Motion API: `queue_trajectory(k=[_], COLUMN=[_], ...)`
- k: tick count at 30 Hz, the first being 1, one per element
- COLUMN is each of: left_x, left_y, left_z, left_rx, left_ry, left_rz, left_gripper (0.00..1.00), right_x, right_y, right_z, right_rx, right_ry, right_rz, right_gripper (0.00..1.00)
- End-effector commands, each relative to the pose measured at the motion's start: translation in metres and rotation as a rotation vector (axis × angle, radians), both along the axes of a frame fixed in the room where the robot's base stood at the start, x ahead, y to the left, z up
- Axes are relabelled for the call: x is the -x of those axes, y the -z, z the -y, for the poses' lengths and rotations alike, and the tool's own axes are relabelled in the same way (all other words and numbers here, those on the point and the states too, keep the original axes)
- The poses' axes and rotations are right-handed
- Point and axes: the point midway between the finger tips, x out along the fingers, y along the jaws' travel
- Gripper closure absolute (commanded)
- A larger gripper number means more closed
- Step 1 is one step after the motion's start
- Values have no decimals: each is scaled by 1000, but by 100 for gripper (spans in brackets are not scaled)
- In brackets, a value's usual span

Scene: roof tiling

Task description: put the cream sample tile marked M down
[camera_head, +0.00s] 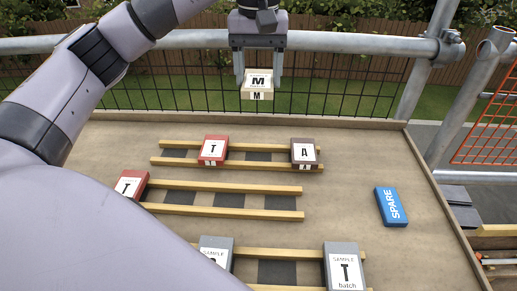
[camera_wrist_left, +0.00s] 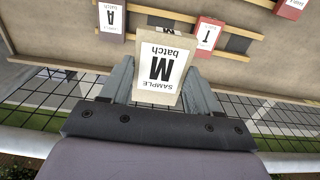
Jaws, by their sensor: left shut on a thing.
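The cream sample tile marked M (camera_head: 257,95) is held by my left gripper (camera_head: 259,74) above the far edge of the board, in front of the mesh. It also shows in the left wrist view (camera_wrist_left: 163,44), between the two fingers of the left gripper (camera_wrist_left: 161,88). The gripper is shut on the tile. The board (camera_head: 345,190) lies below with wooden battens. My right gripper is in neither view.
On the far battens (camera_head: 255,163) sit a red tile T (camera_head: 214,138) and a dark tile A (camera_head: 304,143). Another red T (camera_head: 138,178) is at left, partly hidden by my arm. Grey tiles stand at the front (camera_head: 342,250). A blue SPARE block (camera_head: 385,200) lies right.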

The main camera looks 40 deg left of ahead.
Motion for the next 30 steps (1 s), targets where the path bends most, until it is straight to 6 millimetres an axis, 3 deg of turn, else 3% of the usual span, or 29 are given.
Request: queue_trajectory(k=[1,6,12,23,30], left_x=[1,1,1,1,1], left_y=[19,57,102,135,167], left_z=[0,0,0,0,0], left_rx=[1,1,0,-1,-1], left_ry=[2,1,-1,-1,0], left_rz=[-5,-4,-4,-2,-1], left_gripper=[75,75,75,75,75], right_x=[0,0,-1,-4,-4], right_y=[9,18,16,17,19], right_z=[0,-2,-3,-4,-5], right_rx=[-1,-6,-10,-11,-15], right_ry=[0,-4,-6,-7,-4], right_rz=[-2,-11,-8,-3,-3], right_gripper=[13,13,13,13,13])
